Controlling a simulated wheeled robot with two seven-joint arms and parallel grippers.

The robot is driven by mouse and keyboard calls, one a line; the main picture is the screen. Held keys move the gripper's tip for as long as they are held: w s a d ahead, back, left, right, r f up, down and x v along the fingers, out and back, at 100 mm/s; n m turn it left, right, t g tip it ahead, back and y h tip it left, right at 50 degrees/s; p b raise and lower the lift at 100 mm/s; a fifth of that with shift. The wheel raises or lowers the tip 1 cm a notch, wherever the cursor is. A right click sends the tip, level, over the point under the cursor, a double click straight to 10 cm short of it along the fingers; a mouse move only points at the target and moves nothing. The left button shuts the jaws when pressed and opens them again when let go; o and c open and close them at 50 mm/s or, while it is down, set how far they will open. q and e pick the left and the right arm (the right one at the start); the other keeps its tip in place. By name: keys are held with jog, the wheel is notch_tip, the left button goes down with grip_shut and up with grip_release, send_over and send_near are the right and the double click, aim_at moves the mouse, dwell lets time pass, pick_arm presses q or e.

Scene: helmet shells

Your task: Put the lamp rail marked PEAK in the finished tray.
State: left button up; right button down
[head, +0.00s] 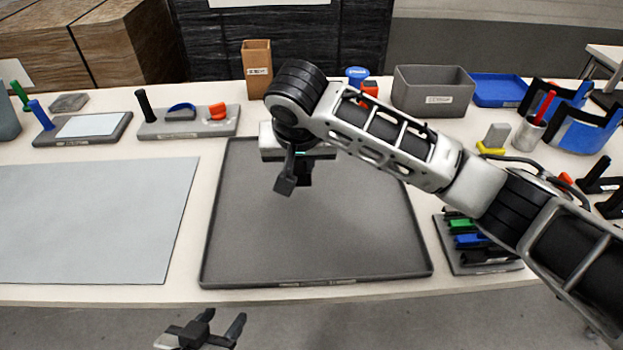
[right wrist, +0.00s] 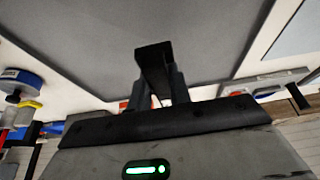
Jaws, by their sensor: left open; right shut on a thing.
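My right gripper (head: 296,182) hangs over the back middle of the large dark grey tray (head: 320,281). It is shut on a dark rail-like piece, which shows end-on between the fingers in the right wrist view (right wrist: 153,58). No marking on this piece can be read. The piece is above the tray floor, apart from it as far as I can tell. The tray is otherwise empty; the label on its front rim is too small to read. My left gripper (head: 208,330) is open and empty, in front of the table edge.
A rack (head: 480,268) with green, blue and black pieces stands right of the tray, partly behind my right arm. A pale grey mat (head: 90,220) lies left. Small stands (head: 188,125), a grey bin (head: 433,92) and blue shells (head: 585,130) line the back and right.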

aim_at(311, 193)
jog(key=w+f, duration=0.1)
jog(key=d+f, duration=0.1)
jog(key=shift+w+d+f, duration=0.3)
jog(key=shift+w, duration=0.05)
jog(key=f, duration=0.3)
jog(key=shift+w+d+f, duration=0.1)
jog(key=shift+w+d, duration=0.15)
jog(key=shift+d, duration=0.1)
pick_arm(q)
jog(key=shift+f, duration=0.1)
pick_arm(e)
jog(key=shift+f, duration=0.4)
jog(key=c, duration=1.3)
grip_release()
jog(key=shift+f, duration=0.15)
pick_arm(q)
jog(key=shift+s+p, duration=0.1)
jog(key=shift+p, duration=0.35)
pick_arm(e)
jog(key=v, duration=1.2)
